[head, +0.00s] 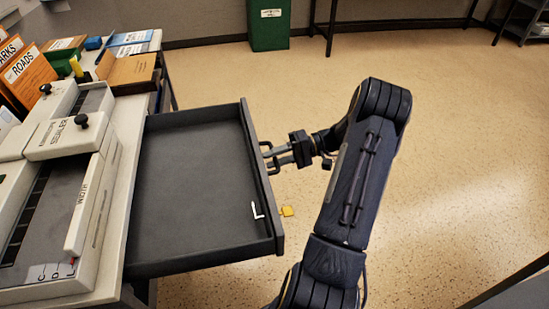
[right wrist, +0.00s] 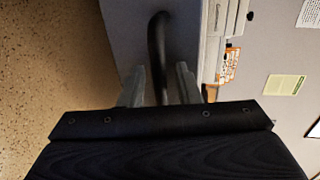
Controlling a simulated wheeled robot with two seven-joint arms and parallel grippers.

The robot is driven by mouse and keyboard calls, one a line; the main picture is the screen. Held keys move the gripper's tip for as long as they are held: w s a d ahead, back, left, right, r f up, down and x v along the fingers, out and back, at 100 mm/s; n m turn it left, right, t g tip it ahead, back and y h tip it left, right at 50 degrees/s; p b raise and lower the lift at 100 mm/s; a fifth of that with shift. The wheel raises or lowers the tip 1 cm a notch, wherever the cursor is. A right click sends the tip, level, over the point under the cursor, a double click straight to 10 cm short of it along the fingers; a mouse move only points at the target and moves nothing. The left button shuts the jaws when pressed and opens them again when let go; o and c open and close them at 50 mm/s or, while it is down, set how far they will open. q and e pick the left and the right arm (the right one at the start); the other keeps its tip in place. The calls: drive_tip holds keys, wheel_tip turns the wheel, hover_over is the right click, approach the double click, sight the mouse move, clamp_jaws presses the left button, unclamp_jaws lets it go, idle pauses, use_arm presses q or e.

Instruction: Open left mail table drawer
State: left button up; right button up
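The left mail table drawer (head: 195,190) is dark grey, marked with a white L, and stands pulled far out from the mail table (head: 128,125). Its inside looks empty. My right gripper (head: 277,156) is at the handle (head: 267,148) on the drawer's front. In the right wrist view the dark handle bar (right wrist: 157,50) runs between the two grey fingers (right wrist: 160,82), with a narrow gap showing on each side. The fingers are around the bar and do not look closed on it. My left gripper is not in view.
A green bin (head: 269,25) stands at the back wall. The floor to the right is clear.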

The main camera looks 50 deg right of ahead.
drive_tip(key=v, duration=0.7)
drive_tip(key=shift+s+d+p, duration=0.25)
drive_tip(key=shift+d+p, duration=0.05)
